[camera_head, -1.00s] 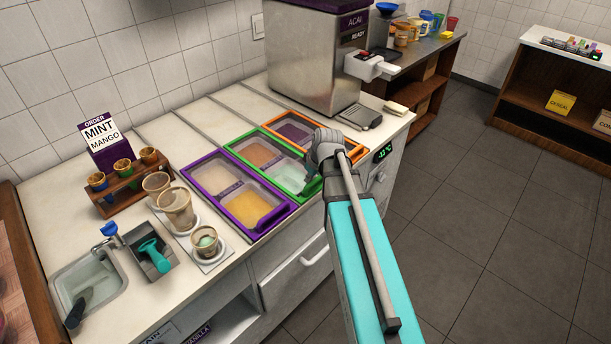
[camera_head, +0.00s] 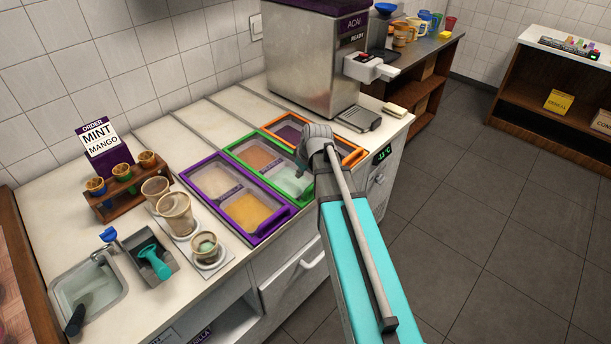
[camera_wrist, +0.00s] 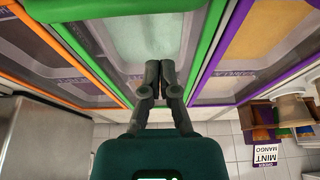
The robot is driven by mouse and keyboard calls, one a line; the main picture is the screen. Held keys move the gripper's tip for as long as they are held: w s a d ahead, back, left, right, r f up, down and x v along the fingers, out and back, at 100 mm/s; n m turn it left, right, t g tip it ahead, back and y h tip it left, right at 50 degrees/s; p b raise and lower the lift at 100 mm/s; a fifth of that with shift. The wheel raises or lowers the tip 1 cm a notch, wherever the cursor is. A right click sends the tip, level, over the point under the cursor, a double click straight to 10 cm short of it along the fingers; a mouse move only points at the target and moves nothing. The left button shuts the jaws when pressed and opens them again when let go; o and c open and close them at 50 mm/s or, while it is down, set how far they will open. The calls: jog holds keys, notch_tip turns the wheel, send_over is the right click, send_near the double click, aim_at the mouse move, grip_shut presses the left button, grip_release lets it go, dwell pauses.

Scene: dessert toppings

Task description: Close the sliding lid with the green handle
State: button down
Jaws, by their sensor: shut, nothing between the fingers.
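The green-framed topping well (camera_head: 231,152) sits between a purple and an orange one. It shows a brown topping (camera_head: 258,154) at the back and a pale mint topping (camera_head: 286,180) in front. In the wrist view a thick green bar (camera_wrist: 120,10), seemingly the lid's handle, crosses the near end of the well. How far the clear lid covers the well I cannot tell. My gripper (camera_head: 303,162) is over the mint side. In the wrist view its fingers (camera_wrist: 160,68) are together and empty, near the label strip, apart from the green bar. Contact is unclear.
The purple-framed well (camera_head: 190,180) is to the left and the orange-framed well (camera_head: 268,124) to the right. A steel acai machine (camera_head: 315,60) stands behind. Cups, a cone rack (camera_head: 128,192) and a sink (camera_head: 88,285) fill the counter's left side.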

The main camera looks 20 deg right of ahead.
jog(key=p+v, duration=0.1)
jog(key=v, duration=0.1)
jog(key=shift+s+r, duration=0.25)
jog(key=p+v, duration=0.7)
jog(key=shift+r, duration=0.15)
dwell(0.5)
jog(key=s+a+f+m+g+h, duration=0.1)
jog(key=s+a+m+g, duration=0.2)
jog(key=s+a, duration=0.6)
jog(key=shift+s+a+m+g+h, duration=0.3)
jog(key=shift+s+a+m+h, duration=0.1)
jog(key=shift+s+m, duration=1)
jog(key=shift+s+f, duration=0.1)
jog(key=shift+s, duration=0.05)
